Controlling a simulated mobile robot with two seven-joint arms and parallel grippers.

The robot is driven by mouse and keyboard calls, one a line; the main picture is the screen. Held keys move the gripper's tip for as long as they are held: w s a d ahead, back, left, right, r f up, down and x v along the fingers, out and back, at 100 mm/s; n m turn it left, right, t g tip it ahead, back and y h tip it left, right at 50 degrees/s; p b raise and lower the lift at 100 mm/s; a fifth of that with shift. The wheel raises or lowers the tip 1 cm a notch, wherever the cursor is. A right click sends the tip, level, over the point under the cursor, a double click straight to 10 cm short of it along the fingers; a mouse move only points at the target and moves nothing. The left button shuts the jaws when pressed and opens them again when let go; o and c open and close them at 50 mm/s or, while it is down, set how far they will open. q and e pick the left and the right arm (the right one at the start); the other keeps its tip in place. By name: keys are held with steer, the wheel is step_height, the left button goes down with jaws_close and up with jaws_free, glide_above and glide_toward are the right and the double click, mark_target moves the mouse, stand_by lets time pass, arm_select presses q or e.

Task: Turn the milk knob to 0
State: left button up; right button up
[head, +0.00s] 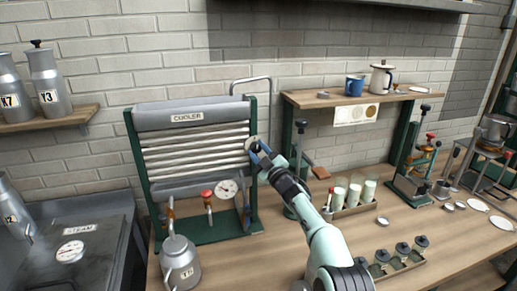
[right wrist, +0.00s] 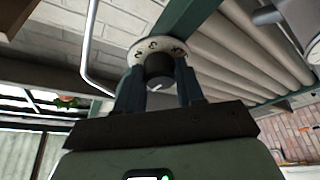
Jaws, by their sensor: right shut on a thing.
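The knob is a dark round one on a white dial plate (head: 252,143) at the right post of the cooler (head: 187,117). In the right wrist view the black knob (right wrist: 159,66) sits in front of the white dial (right wrist: 150,44), which has dark marks too small to read surely. My right gripper (head: 262,153) is at this dial, and its two blue-grey fingers (right wrist: 159,88) are shut on the knob, one on each side. A pale mark shows on the knob's face. The knob's setting cannot be told. My left gripper is not in view.
Below the cooler are a red-topped tap (head: 207,197), a gauge (head: 228,188) and a milk can (head: 180,262). A rack of milk glasses (head: 348,208) stands right of my forearm. A shelf (head: 350,97) with a blue mug (head: 355,85) is at upper right.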

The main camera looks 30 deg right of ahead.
steer(key=shift+r+n, duration=0.1)
steer(key=shift+n, duration=0.5)
steer(key=o, duration=1)
steer(key=shift+o, duration=0.2)
